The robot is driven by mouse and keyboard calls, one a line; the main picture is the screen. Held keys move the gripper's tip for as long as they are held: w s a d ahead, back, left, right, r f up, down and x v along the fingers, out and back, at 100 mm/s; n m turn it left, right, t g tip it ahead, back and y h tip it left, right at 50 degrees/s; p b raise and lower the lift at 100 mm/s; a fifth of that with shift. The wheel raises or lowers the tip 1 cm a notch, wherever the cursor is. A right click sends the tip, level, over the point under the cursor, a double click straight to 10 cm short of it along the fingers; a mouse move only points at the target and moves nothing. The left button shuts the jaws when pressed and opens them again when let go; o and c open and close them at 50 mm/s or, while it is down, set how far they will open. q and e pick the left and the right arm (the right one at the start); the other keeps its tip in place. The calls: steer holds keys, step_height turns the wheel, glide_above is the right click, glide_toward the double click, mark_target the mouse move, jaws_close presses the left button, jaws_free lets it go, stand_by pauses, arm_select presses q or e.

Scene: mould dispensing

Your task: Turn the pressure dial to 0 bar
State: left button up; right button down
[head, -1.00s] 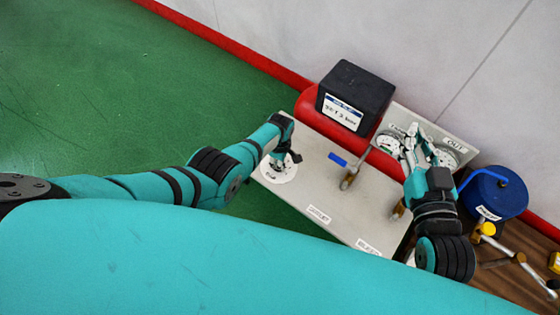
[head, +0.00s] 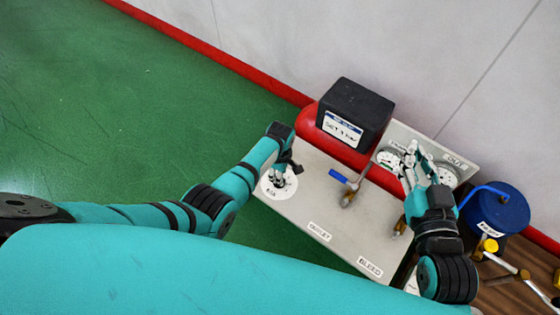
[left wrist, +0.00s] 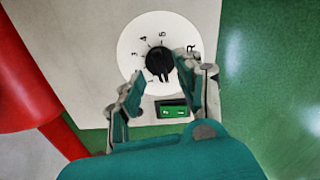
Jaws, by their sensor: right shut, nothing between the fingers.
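The pressure dial is a black knob (left wrist: 159,62) on a round white scale plate (left wrist: 130,42) with printed numbers; the plate also shows in the head view (head: 288,188). A small pale mark shows on the knob's lower side in the left wrist view; I cannot read the exact setting. My left gripper (left wrist: 162,72) is open, its fingers spread on either side of the knob's lower part. I cannot tell whether they touch it. In the head view my left gripper (head: 282,172) hangs over the plate and hides the knob. My right gripper (head: 414,156) is shut and empty, in front of the gauges.
A small green display (left wrist: 172,111) sits below the dial. On the light panel (head: 310,205) stand valves, one with a blue handle (head: 339,176). A black box (head: 356,110) tops a red tank (head: 308,128). A blue canister (head: 496,212) stands at the right.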

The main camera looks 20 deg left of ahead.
arm_select(q)
step_height(320, 180, up, 8)
stand_by(0.4)
stand_by(0.4)
